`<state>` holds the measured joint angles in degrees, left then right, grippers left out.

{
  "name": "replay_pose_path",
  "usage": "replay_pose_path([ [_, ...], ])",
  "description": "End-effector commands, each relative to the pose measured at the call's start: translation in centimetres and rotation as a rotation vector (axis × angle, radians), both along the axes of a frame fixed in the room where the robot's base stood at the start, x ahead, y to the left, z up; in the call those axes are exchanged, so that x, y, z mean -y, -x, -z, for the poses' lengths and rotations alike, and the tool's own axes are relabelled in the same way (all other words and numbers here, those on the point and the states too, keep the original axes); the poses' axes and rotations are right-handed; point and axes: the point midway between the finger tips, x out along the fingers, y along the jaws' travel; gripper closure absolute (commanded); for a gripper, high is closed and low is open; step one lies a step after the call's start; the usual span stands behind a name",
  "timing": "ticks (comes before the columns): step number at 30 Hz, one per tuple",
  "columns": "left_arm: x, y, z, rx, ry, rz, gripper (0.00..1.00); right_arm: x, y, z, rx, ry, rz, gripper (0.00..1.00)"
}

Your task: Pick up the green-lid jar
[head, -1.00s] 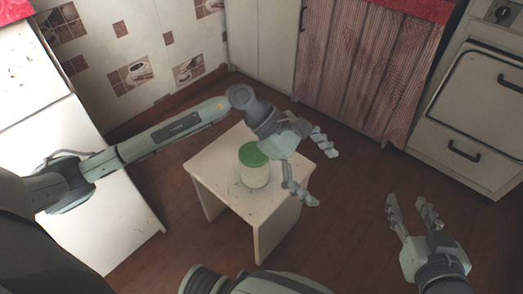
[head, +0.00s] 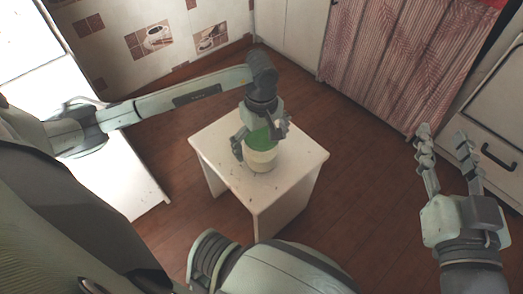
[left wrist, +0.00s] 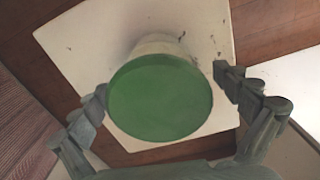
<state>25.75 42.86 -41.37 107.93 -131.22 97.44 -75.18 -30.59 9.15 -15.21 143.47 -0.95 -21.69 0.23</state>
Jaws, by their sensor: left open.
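The green-lid jar (head: 262,157) stands upright on a small white stool. Its body is cream and its round green lid (left wrist: 160,98) fills the middle of the left wrist view. My left gripper (head: 262,142) is above the jar, pointing down, with its fingers open on either side of the lid. In the left wrist view the open fingers (left wrist: 160,90) sit left and right of the lid, with a small gap seen at the right. Part of the lid is hidden by the gripper in the head view. My right gripper (head: 446,148) is open and empty at the right, away from the stool.
The white stool (head: 220,160) has a bare top around the jar. Brown wooden floor (head: 370,190) lies open between the stool and my right gripper. A white cabinet stands at the left, a red-striped curtain (head: 400,60) at the back, and a white oven at the right.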

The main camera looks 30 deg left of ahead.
Motion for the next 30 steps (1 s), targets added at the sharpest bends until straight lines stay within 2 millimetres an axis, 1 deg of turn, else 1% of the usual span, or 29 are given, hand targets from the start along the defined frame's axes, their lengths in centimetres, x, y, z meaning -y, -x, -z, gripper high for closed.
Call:
replay_pose_path([
  [3, 0.08, 0.01, 0.47, 0.000, 0.001, 0.001, 0.00, -0.13, 0.03, -0.30, 0.013, -0.006, -0.002, 0.60],
  [8, 0.06, 0.00, 0.45, 0.000, 0.001, 0.001, 0.00, -0.12, 0.03, -0.31, 0.013, -0.006, -0.003, 0.60],
  [11, 0.06, 0.00, 0.44, 0.000, 0.001, 0.001, 0.11, -0.12, 0.03, -0.30, 0.013, -0.006, -0.002, 0.60],
  [26, 0.03, 0.02, 0.43, 0.000, 0.001, 0.001, 0.73, -0.12, 0.03, -0.33, 0.013, -0.006, -0.003, 0.60],
  [30, 0.04, -0.03, 0.34, 0.001, 0.002, 0.001, 0.73, -0.12, 0.03, -0.34, 0.013, -0.006, -0.003, 0.60],
])
